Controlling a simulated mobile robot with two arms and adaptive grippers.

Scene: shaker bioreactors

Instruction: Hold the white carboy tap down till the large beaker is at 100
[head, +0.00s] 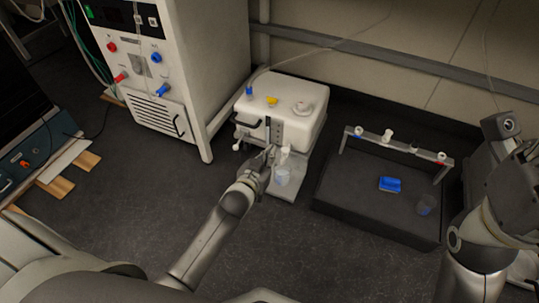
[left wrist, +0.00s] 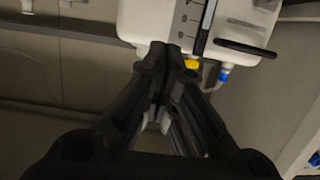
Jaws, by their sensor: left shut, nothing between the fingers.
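The white carboy (head: 300,125) stands beside the bench cabinet, with a dark level strip on its front. Its white tap (head: 286,151) is low on the front. A clear beaker (head: 282,177) with pale bluish contents stands below the tap; its level cannot be read. My left gripper (head: 269,156) is shut and empty, just left of the tap; whether it touches is unclear. In the left wrist view the shut fingertips (left wrist: 173,52) overlap the edge of the carboy (left wrist: 150,18); the tap and beaker do not show there. My right gripper cannot be made out.
A white cabinet (head: 205,60) with coloured connectors stands left of the carboy. The dark surface in front is clear.

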